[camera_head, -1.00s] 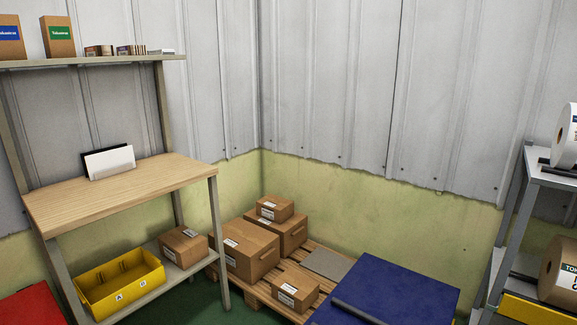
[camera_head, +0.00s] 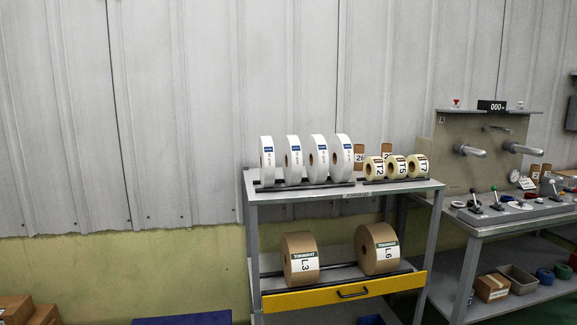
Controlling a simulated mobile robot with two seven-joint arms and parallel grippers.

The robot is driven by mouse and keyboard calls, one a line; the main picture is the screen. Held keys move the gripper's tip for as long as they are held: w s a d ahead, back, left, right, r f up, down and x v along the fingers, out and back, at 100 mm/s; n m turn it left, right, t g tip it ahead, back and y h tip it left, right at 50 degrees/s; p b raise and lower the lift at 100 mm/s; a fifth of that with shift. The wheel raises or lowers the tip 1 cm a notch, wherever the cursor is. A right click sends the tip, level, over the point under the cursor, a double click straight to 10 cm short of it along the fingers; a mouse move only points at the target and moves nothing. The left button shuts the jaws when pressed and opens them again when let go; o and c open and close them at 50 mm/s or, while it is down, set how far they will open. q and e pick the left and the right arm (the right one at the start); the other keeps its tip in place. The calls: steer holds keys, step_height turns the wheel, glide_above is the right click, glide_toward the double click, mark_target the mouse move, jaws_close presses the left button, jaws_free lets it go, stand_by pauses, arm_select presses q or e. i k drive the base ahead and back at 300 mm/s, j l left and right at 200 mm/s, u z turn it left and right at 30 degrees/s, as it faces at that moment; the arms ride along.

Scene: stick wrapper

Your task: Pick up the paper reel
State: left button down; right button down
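Several reels stand on a grey metal rack right of centre, and the view does not show which one the task names. Upright white reels, such as this white reel (camera_head: 267,159), stand in a row on the top shelf (camera_head: 320,194). Small cream reels labelled T2 (camera_head: 375,169), T5 (camera_head: 398,167) and T7 (camera_head: 419,166) stand to their right. Two brown reels, L3 (camera_head: 300,259) and L6 (camera_head: 378,249), stand on the lower shelf. Neither of my grippers is in view.
A yellow drawer front (camera_head: 340,294) with a dark handle is under the lower shelf. A workbench (camera_head: 525,218) with levers and rollers stands at the right. Cardboard boxes (camera_head: 22,310) and a blue surface (camera_head: 185,318) are at the bottom left.

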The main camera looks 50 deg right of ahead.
mark_target(292, 159)
steer(key=z, duration=1.55)
steer(key=i+l+u, duration=0.15)
steer(key=i+l, duration=0.3)
steer(key=i+l+u, duration=0.1)
steer(key=i+l, duration=0.35)
steer(key=i+l+u, duration=0.15)
steer(key=i+l, duration=0.25)
steer(key=l, duration=0.25)
